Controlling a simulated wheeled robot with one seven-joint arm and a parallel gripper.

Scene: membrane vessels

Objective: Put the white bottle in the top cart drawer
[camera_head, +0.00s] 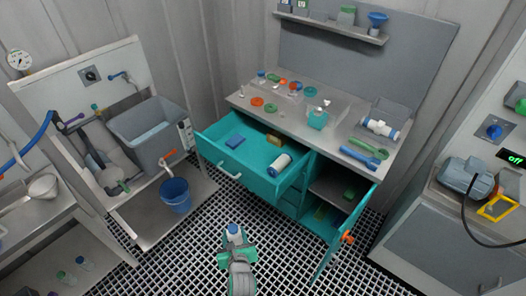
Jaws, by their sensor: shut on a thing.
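My gripper (236,250) is at the lower middle, in front of the cart and above the grated floor. It is shut on a small white bottle with a blue cap (233,229), and only the bottle's top end shows clearly. The teal cart's top drawer (214,157) is pulled open, beyond my gripper. The drawer holds a blue block (235,141), a yellow-brown piece (273,140) and a white cylinder with dark ends (280,165). The bottle is outside the drawer, apart from its front.
The cart's right door (341,236) stands open with an orange handle. The cart top (343,128) carries several small parts and a blue wrench. A blue bucket (175,196) stands left of the drawer. A grey console (436,240) is at the right.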

